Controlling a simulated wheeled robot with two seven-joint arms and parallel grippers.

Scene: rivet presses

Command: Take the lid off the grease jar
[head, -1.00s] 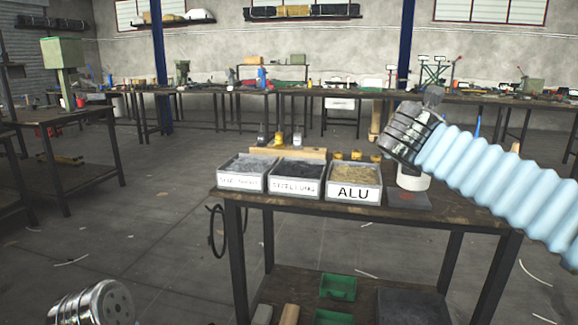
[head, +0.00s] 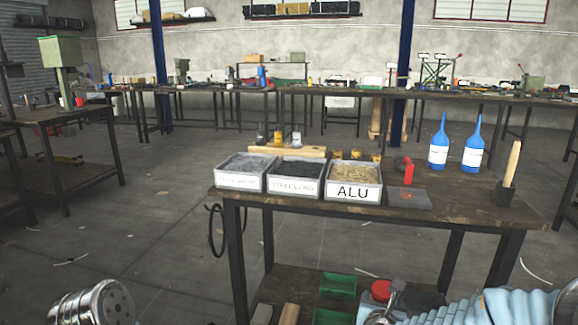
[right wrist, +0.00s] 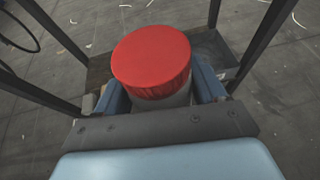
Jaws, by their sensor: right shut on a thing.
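The grease jar (right wrist: 160,98) is a pale round jar with a red lid (right wrist: 152,55) on top. My right gripper (right wrist: 157,90) is shut on the jar's body, with a blue-grey finger on each side below the lid. The lid sits on the jar and is not between the fingers. In the head view the red lid (head: 381,290) shows at the bottom right, in front of the bench, partly hidden by my right arm. My left gripper is not in view; only a metal part of my left arm shows at the bottom left.
The bench (head: 455,208) holds three labelled bins, one reading ALU (head: 352,197), a grey pad (head: 408,199), a red object (head: 403,169), two blue-and-white bottles (head: 439,145) and a wooden-handled brush (head: 508,175). Green trays (head: 338,285) lie on the lower shelf.

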